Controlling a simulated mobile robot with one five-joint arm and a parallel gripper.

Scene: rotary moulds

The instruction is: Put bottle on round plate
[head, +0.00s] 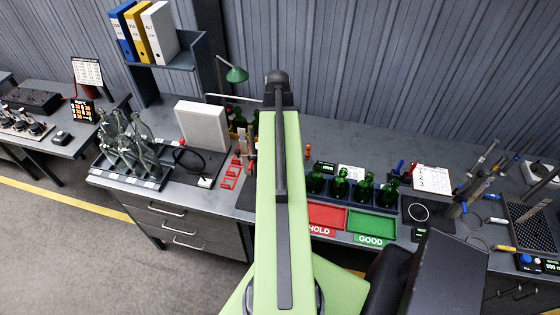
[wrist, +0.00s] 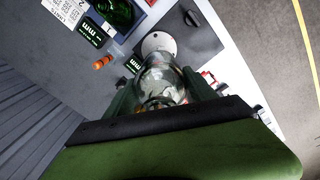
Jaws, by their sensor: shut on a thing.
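In the wrist view, my gripper (wrist: 162,92) is shut on a clear glass bottle (wrist: 160,72), with one dark green finger on each side of it. A pale round plate (wrist: 158,42) on a dark panel shows just past the bottle's far end. The bottle overlaps the plate's near part in this view, and I cannot tell whether they touch. In the head view my green arm covers the middle of the bench and hides the plate, the held bottle and my gripper.
In the head view, several clear bottles (head: 124,146) stand in a tray at the left. Green bottles (head: 341,187) stand in a row at the right, behind a red HOLD tray (head: 326,216) and a green GOOD tray (head: 371,224). A black knob (wrist: 192,18) sits beside the plate.

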